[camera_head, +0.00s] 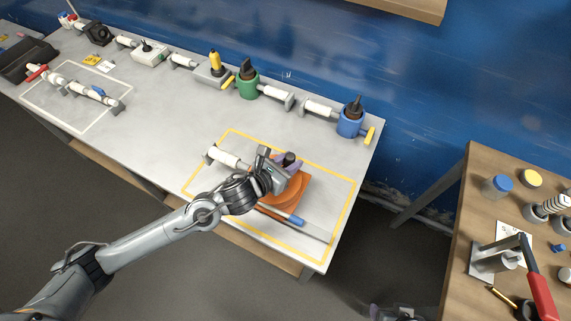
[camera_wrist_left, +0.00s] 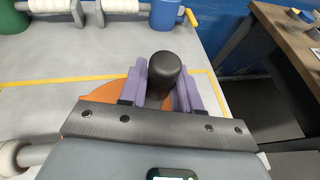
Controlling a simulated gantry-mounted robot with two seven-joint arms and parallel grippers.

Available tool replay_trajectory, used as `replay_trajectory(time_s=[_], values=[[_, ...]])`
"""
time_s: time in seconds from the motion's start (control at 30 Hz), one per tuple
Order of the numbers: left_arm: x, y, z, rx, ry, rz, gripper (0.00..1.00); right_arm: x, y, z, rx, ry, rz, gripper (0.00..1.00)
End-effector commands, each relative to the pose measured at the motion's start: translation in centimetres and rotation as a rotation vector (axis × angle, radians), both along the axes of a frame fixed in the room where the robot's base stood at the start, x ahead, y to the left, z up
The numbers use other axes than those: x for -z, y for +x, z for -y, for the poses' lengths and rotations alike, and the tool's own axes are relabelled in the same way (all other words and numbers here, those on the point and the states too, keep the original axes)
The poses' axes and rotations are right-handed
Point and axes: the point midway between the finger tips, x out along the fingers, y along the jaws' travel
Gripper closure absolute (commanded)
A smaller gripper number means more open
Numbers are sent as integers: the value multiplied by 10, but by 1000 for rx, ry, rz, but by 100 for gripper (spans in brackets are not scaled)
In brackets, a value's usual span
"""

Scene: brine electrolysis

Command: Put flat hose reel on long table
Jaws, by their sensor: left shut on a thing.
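The flat hose reel (camera_head: 291,192) is an orange disc with a dark upright knob. It is at the near right end of the long table (camera_head: 160,100), inside a yellow outlined rectangle. My left gripper (camera_head: 279,168) is over the reel with its purple fingers shut on the knob. In the left wrist view the black knob (camera_wrist_left: 163,75) stands between the fingers (camera_wrist_left: 161,92), and an orange edge (camera_wrist_left: 100,97) shows behind them. The gripper hides much of the reel, and I cannot tell whether its underside touches the tabletop.
A white pipe piece (camera_head: 224,157) and a blue-handled tool (camera_head: 285,216) lie close to the reel. Green (camera_head: 248,86) and blue (camera_head: 350,122) valve bodies line the back edge. A wooden table (camera_head: 460,215) with jars is at right. The table's middle is clear.

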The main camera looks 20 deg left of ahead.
Motion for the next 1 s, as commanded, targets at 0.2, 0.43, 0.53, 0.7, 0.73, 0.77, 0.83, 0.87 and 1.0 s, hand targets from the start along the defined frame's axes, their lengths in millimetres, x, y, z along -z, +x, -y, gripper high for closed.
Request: replay_trajectory(time_s=[0.2, 0.43, 0.53, 0.7, 0.73, 0.77, 0.83, 0.87, 1.0], values=[[11, 17, -15, 0, -1, 4, 100, 0, 0, 1, -2, -5, 1, 39], [18, 19, -17, 1, -3, 3, 100, 1, 0, 4, -7, -14, 0, 39], [28, 19, -17, 0, -4, 3, 100, 3, 0, 4, -7, -14, 0, 39], [48, 18, -16, 1, -3, 3, 100, 5, 0, 4, -6, -14, 1, 39], [51, 19, -17, 1, -3, 3, 100, 6, 0, 4, -6, -13, 1, 39], [52, 19, -17, 0, -2, 3, 100, 6, 0, 3, -5, -12, 1, 39], [53, 19, -17, 0, -2, 5, 100, 6, 0, 3, -5, -11, 1, 39], [53, 19, -17, 0, -1, 6, 100, 5, 0, 3, -4, -11, 1, 39], [53, 19, -17, 0, -1, 6, 100, 5, 0, 2, -2, -7, 1, 39]])
